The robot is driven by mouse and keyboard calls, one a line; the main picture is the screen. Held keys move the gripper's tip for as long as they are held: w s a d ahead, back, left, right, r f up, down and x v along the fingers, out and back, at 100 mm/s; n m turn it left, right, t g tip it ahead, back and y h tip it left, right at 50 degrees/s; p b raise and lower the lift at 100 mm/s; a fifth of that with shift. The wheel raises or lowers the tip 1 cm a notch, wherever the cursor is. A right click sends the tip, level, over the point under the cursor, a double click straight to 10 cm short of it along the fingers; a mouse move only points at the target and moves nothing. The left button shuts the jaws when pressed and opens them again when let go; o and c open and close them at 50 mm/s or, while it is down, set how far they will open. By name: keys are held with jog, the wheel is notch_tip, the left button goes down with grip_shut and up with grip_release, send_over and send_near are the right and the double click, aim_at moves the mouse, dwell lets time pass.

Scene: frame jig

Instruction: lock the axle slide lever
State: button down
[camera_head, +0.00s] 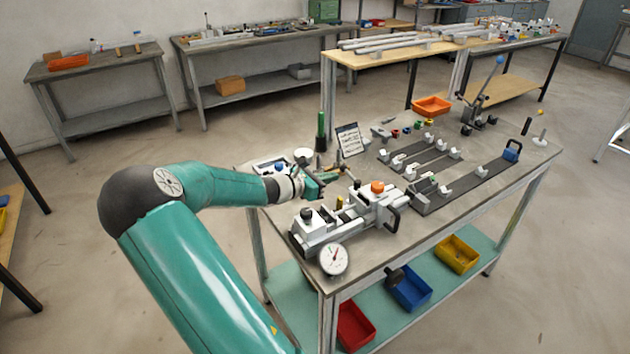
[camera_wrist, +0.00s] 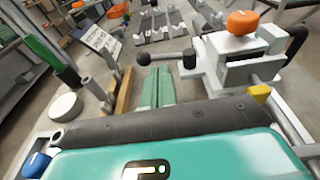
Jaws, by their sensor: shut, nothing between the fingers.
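The white jig fixture (camera_head: 330,226) stands on the near part of the workbench, with an orange knob (camera_head: 377,187) on top. In the wrist view the fixture (camera_wrist: 228,70) and its orange knob (camera_wrist: 242,22) are at the upper right. A lever with a black ball end (camera_wrist: 143,59) sticks out leftward from the fixture; it appears to be the slide lever. My gripper (camera_wrist: 157,72) is shut and empty, its teal fingertips just below the ball in the picture. Whether they touch it cannot be told. In the head view my gripper (camera_head: 316,184) is beside the fixture's far side.
A dial gauge (camera_head: 333,259) is at the fixture's near end. A green-handled post (camera_head: 321,132), a white round cup (camera_head: 303,154) and a sign card (camera_head: 349,139) stand behind my gripper. Dark rails with white blocks (camera_head: 432,200) lie to the right. An orange bin (camera_head: 431,106) is farther back.

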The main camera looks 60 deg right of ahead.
aim_at(347, 173)
jog(key=x, duration=0.2)
jog(key=shift+d+f, duration=0.1)
jog(key=shift+d, duration=0.2)
jog(key=shift+s+d, duration=0.3)
jog(key=shift+d, duration=0.1)
jog(key=shift+w+d+g, duration=0.1)
jog(key=shift+w+g, duration=0.05)
jog(key=shift+g, duration=0.15)
